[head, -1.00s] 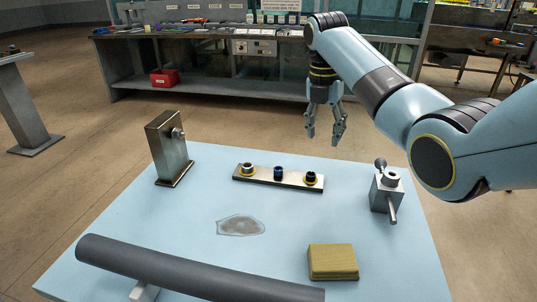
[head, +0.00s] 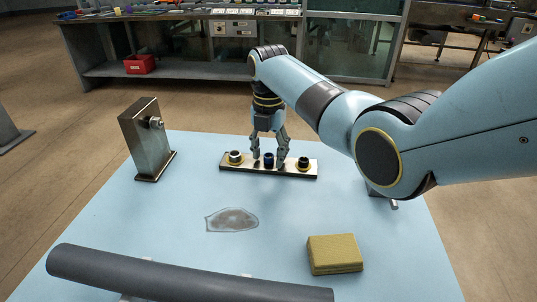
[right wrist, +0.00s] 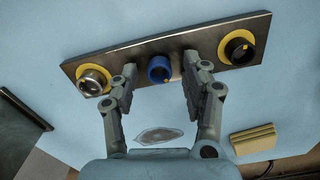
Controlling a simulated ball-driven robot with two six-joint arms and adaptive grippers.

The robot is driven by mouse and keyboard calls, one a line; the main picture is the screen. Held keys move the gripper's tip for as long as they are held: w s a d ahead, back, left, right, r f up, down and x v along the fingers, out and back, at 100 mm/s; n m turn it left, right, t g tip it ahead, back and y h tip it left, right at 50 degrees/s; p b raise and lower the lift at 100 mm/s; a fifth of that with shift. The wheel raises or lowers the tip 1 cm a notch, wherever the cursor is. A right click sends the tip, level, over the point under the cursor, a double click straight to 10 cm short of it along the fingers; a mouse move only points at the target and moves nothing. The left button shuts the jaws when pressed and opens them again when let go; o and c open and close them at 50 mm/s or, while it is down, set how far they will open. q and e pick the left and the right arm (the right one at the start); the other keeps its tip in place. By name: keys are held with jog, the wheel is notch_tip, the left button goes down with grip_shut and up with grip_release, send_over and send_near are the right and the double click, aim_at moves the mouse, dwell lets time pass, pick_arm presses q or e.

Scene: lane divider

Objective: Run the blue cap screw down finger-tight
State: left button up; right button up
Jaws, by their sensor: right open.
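The blue cap screw (head: 268,159) stands upright in the middle of a metal bar (head: 291,171) on the light blue table. My right gripper (head: 269,164) is open over the bar, with one finger on each side of the blue screw. In the right wrist view the blue screw (right wrist: 160,69) shows between and just beyond the open fingers (right wrist: 157,85), with a gap on both sides. A silver cap screw (head: 235,157) and a black cap screw (head: 303,162), each with a yellow ring, stand at the bar's ends. My left gripper is not in view.
A metal upright block (head: 145,140) stands left of the bar. A yellow sponge-like block (head: 335,253), a grey stain (head: 232,220) and a long dark tube (head: 170,274) lie nearer. A metal fixture (head: 384,196) at right is mostly hidden behind my right arm.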

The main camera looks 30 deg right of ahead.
jog(key=shift+f, duration=0.15)
jog(key=c, duration=0.3)
grip_shut()
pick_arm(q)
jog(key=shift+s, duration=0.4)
